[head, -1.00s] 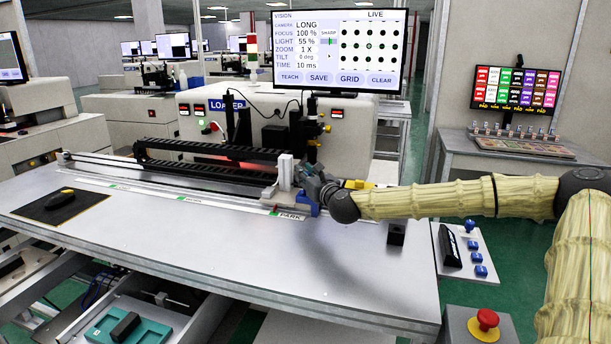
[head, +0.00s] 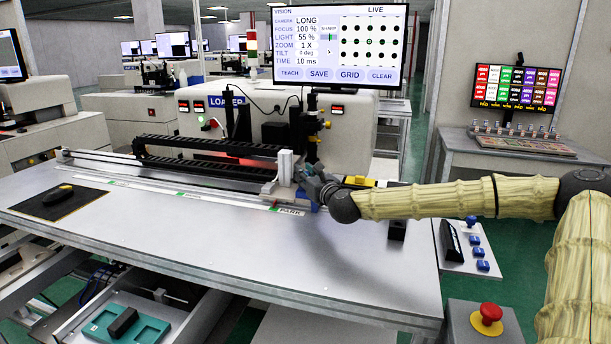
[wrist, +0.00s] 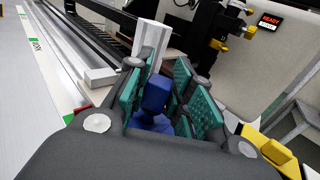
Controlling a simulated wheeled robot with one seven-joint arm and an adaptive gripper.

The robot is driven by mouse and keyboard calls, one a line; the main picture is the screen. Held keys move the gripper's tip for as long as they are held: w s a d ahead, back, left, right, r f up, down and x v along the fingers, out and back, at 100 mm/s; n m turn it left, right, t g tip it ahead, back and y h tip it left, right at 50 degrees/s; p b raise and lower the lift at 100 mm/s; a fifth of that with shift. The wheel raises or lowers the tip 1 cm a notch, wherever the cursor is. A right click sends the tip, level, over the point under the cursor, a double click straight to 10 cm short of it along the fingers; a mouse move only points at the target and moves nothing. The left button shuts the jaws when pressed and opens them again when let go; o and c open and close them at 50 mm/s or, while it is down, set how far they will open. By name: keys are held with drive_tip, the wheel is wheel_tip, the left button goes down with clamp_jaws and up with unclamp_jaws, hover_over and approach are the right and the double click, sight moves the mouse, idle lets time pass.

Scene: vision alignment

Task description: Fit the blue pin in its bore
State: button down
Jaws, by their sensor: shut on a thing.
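The blue pin (wrist: 155,95) stands between the teal pads of my gripper (wrist: 168,92) in the wrist view, with a wider blue part (wrist: 150,122) at its lower end. My gripper is shut on the pin. In the head view my gripper (head: 313,186) is at the right end of the long rail, beside a white upright block (head: 285,166). A little blue shows under it. The bore is not discernible; my gripper hides the spot, so I cannot tell how the pin sits to it.
The rail (head: 170,187) with a black cable chain (head: 205,172) runs left along the bench (head: 200,245). A yellow part (head: 359,181) lies just right of my gripper. A small black block (head: 397,229) stands at the bench's right. The bench front is clear.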

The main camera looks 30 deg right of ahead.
drive_tip(key=shift+f+b, duration=1)
drive_tip(key=c, duration=1.2)
unclamp_jaws()
drive_tip(key=shift+o, duration=0.2)
drive_tip(key=shift+r, duration=0.1)
drive_tip(key=shift+s+a, duration=0.2)
drive_tip(key=shift+s, duration=1.8)
drive_tip(key=shift+s+a, duration=0.2)
drive_tip(key=shift+s, duration=1.75)
drive_tip(key=shift+s+a, duration=0.2)
drive_tip(key=shift+s, duration=1.8)
